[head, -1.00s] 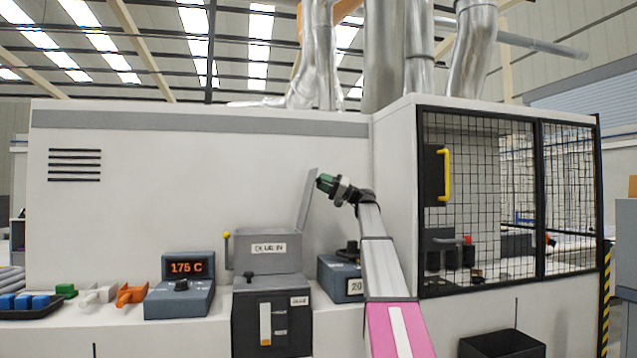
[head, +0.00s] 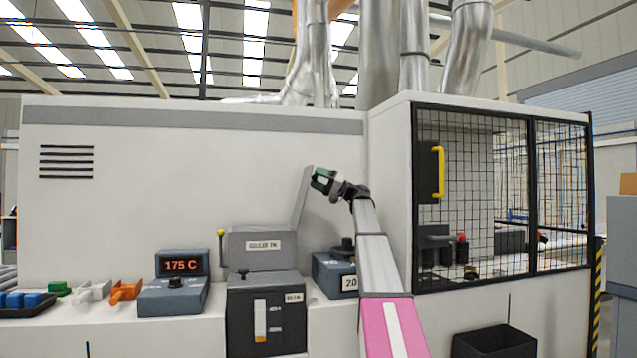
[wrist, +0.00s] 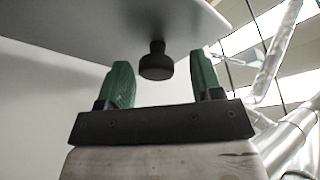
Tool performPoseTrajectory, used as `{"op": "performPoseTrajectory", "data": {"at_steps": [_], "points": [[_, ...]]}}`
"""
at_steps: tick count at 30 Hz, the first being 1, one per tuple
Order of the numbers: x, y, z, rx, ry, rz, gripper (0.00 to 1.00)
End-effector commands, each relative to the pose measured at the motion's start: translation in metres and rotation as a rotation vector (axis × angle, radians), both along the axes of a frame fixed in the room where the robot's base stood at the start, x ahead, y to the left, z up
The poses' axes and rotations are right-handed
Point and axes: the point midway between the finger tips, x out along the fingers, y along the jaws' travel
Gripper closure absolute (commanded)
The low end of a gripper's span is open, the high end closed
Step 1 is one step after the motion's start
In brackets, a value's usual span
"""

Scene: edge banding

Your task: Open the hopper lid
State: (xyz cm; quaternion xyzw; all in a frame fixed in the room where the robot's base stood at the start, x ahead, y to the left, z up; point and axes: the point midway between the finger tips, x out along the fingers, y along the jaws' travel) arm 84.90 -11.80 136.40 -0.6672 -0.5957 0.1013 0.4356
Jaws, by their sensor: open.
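The hopper (head: 264,245) is a grey box with a white label, in the middle of the head view. Its lid (head: 301,200) is a thin grey plate standing raised and slightly tilted at the box's right side. My gripper (head: 322,180), with green fingers, is by the upper end of the lid. In the wrist view the lid (wrist: 110,18) spans the top, and its black knob (wrist: 157,64) sticks out between the open, apart fingers (wrist: 163,85). Neither finger visibly touches the knob. In the head view the knob is hidden.
A display reading 175 C (head: 181,264) and orange clamp (head: 126,291) stand left of the hopper. A blue-grey box (head: 335,274) stands close right, beside my arm. A mesh-fronted enclosure (head: 475,200) is further right, with a black bin (head: 495,342) below.

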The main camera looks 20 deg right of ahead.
Motion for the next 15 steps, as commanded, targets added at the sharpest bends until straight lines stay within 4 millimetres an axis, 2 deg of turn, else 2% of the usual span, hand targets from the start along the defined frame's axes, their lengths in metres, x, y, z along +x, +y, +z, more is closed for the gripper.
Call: {"op": "performPoseTrajectory", "data": {"at_steps": [6,8,10,12,15], "points": [[0.0,0.002,0.038,-0.001,-0.002,0.001,0.4],[-0.008,0.015,0.043,0.001,-0.002,0.002,0.4],[-0.015,0.027,0.051,0.002,-0.004,0.005,0.32],[-0.02,0.039,0.059,0.004,-0.004,0.006,0.19],[-0.029,0.056,0.071,0.001,-0.004,0.009,0.19]]}}
